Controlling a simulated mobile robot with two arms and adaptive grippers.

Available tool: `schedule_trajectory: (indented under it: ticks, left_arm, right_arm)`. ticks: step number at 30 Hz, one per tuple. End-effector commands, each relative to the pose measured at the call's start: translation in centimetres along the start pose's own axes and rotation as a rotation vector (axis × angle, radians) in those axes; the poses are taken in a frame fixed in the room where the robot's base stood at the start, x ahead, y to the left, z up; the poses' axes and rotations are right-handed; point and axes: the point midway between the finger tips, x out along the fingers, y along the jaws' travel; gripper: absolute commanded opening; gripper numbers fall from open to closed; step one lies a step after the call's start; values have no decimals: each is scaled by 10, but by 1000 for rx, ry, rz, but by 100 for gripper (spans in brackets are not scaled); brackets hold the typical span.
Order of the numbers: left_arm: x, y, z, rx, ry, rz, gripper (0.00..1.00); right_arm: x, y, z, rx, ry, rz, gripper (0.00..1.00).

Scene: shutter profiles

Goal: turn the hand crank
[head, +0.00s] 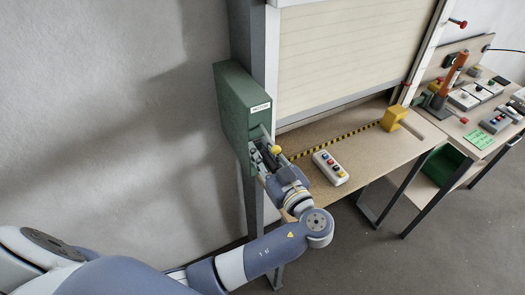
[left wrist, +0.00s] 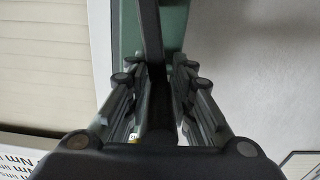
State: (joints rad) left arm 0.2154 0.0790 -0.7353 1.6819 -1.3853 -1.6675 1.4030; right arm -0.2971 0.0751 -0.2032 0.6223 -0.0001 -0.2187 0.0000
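The hand crank (head: 276,149) shows in the head view as a yellow knob and a short grey part on the front of a green box (head: 236,105) with a white label. My left gripper (head: 258,159) is at the crank, just below and left of the yellow knob. In the left wrist view a dark crank bar (left wrist: 151,40) runs down between the two fingers of my left gripper (left wrist: 160,72). The fingers are drawn close in on both sides of the bar and appear shut on it. The exact contact is dark and partly hidden. My right gripper is in neither view.
A roller shutter (head: 345,50) hangs right of the green box. A wooden bench (head: 370,165) below it carries a button box (head: 330,168) and a yellow block (head: 393,117). A side table (head: 455,122) at the right holds several controls. Plain wall lies left.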

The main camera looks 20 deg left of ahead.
Motion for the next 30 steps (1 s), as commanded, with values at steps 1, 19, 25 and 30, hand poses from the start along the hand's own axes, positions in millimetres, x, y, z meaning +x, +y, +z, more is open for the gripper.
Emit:
schedule_trajectory:
  ticks: [1, 19, 25, 30]
  left_arm:
    - [0, 0, 0, 0, 0, 0, 2]
    - [-1, 5, 7, 62, -4, 0, 0]
    - [-1, 13, 3, 169, -3, -1, 0]
    - [-1, 17, 1, 241, -3, -2, 0]
  right_arm:
    - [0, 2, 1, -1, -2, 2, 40]
    - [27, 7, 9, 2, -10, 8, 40]
    - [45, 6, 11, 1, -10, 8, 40]
    - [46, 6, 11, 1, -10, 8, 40]
